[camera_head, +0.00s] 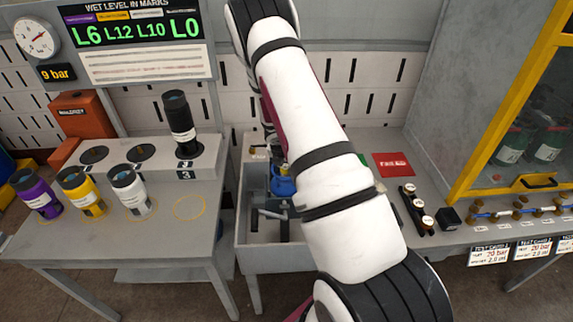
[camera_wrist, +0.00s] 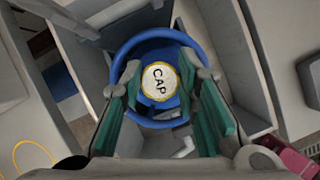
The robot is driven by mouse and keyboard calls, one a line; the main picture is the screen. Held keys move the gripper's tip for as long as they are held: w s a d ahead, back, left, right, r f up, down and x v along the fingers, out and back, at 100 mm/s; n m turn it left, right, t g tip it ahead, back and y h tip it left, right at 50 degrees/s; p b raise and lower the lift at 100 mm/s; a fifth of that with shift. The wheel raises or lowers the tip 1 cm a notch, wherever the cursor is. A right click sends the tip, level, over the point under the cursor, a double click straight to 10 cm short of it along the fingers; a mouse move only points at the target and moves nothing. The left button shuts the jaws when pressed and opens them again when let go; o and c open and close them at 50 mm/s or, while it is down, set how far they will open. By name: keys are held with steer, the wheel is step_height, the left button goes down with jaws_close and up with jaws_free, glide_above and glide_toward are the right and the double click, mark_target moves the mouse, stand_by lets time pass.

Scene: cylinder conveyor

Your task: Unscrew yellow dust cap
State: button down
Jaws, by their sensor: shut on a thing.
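The yellow dust cap (camera_wrist: 159,82) shows in the wrist view as a round pale disc with a yellow rim and the word CAP on top. It sits inside a blue ring (camera_wrist: 144,45) on top of a blue body. My gripper (camera_wrist: 160,76) has one green-padded finger on each side of the cap and is shut on it. In the head view the blue part (camera_head: 284,186) stands in a grey open box (camera_head: 256,228), partly hidden by my arm. The cap and fingertips cannot be made out there.
Purple (camera_head: 35,193), yellow (camera_head: 81,191) and white (camera_head: 129,188) cylinders stand on the left table. A black cylinder (camera_head: 180,123) stands in a rack (camera_head: 208,150) behind them. A red card (camera_head: 393,165) and a yellow-framed cabinet (camera_head: 480,190) are on the right.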

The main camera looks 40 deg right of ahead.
steer(key=shift+s+r+n+p, duration=0.25)
steer(key=shift+n+p, duration=0.35)
steer(key=shift+p, duration=0.3)
steer(key=shift+w+f+n+t+y, duration=0.25)
steer(key=shift+n+t+y, duration=0.25)
steer(key=shift+n, duration=0.6)
steer(key=shift+n+t+y, duration=0.3)
steer(key=shift+n+t, duration=0.2)
steer(key=shift+n, duration=0.8)
steer(key=shift+d+n+y, duration=0.15)
steer(key=shift+n+y, duration=0.35)
steer(key=shift+n, duration=0.5)
steer(key=n, duration=0.2)
steer(key=n+y, duration=0.1)
steer(key=n, duration=0.1)
steer(key=shift+t+y, duration=0.3)
